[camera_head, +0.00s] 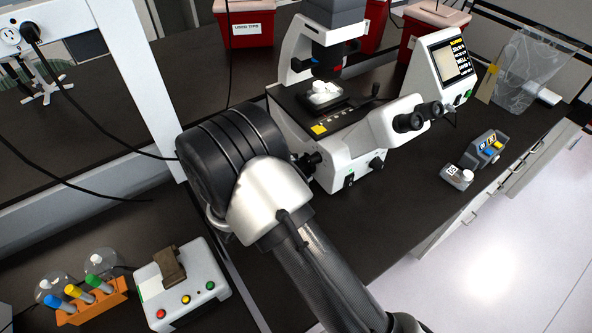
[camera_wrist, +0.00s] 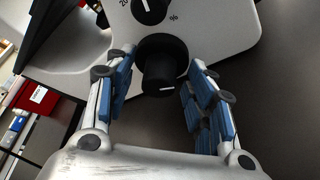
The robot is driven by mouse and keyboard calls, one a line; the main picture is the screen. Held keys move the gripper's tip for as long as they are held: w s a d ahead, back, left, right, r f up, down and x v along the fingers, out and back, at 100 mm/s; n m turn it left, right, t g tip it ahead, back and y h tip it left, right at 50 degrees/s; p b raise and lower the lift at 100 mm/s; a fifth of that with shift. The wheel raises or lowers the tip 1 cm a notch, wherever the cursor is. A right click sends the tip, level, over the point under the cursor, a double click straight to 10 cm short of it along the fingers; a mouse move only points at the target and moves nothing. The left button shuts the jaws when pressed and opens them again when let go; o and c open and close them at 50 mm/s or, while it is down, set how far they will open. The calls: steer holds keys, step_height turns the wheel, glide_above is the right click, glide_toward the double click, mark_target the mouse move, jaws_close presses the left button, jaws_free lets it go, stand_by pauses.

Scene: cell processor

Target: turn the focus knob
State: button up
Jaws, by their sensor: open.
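The white microscope (camera_head: 335,170) stands on the dark bench, with black knobs (camera_head: 308,160) on its near left side, close to my arm. In the wrist view, a round black knob with a white mark, which I take for the focus knob (camera_wrist: 164,70), stands out from the white housing (camera_wrist: 215,25). My gripper (camera_wrist: 160,63) is open, with one finger on each side of this knob. Gaps show between the fingers and the knob. In the head view my arm hides the gripper. A second black dial (camera_wrist: 150,8) with printed numbers lies just above.
A control box (camera_head: 182,285) with coloured buttons and an orange tube rack (camera_head: 92,303) stand at the front left. Red bins (camera_head: 245,22) stand at the back. A small grey device (camera_head: 483,150) lies right of the microscope. A white frame post (camera_head: 145,90) rises left of my arm.

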steer(key=shift+c, duration=0.3)
steer(key=c, duration=1)
